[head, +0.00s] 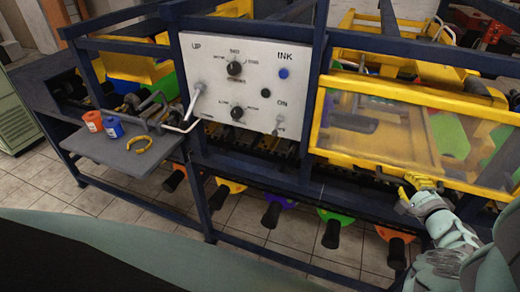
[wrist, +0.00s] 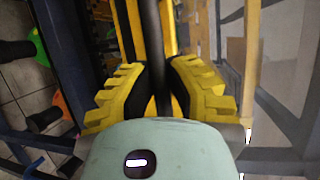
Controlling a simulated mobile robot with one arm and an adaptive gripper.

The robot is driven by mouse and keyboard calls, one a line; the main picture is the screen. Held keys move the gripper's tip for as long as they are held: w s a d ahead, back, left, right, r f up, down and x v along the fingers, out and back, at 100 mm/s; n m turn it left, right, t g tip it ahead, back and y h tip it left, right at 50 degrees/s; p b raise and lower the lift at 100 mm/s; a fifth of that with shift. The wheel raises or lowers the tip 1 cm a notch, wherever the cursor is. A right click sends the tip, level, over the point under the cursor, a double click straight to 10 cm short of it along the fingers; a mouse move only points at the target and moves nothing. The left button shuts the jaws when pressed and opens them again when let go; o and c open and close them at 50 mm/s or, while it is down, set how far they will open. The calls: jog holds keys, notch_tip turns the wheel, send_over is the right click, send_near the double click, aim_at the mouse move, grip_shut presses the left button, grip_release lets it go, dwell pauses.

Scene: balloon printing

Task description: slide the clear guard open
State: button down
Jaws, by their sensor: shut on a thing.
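The clear guard (head: 375,131) is a see-through panel in a yellow frame on the right half of the machine in the head view. Its frame covers the right bay. My gripper (head: 404,192) is at the lower edge of the guard's frame. In the wrist view my gripper (wrist: 158,95) has its yellow ridged fingers closed around a dark bar (wrist: 152,45), which runs away from me beside a yellow frame strip (wrist: 128,30). The exact contact is partly hidden by the fingers.
A white control panel (head: 255,72) with knobs is left of the guard. A grey side shelf (head: 125,150) holds red and blue ink cups and a yellow ring. Coloured balloon holders (head: 335,219) hang below the front rail. Tiled floor (head: 110,205) is free at the left.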

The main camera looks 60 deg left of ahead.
notch_tip(320, 180, up, 29)
jog(key=p, duration=1.5)
jog(key=shift+a+r+p, duration=0.15)
jog(key=shift+p, duration=0.2)
jog(key=c, duration=1.3)
grip_release()
jog(key=o, duration=0.4)
jog(key=shift+c, duration=0.2)
jog(key=v, duration=1.2)
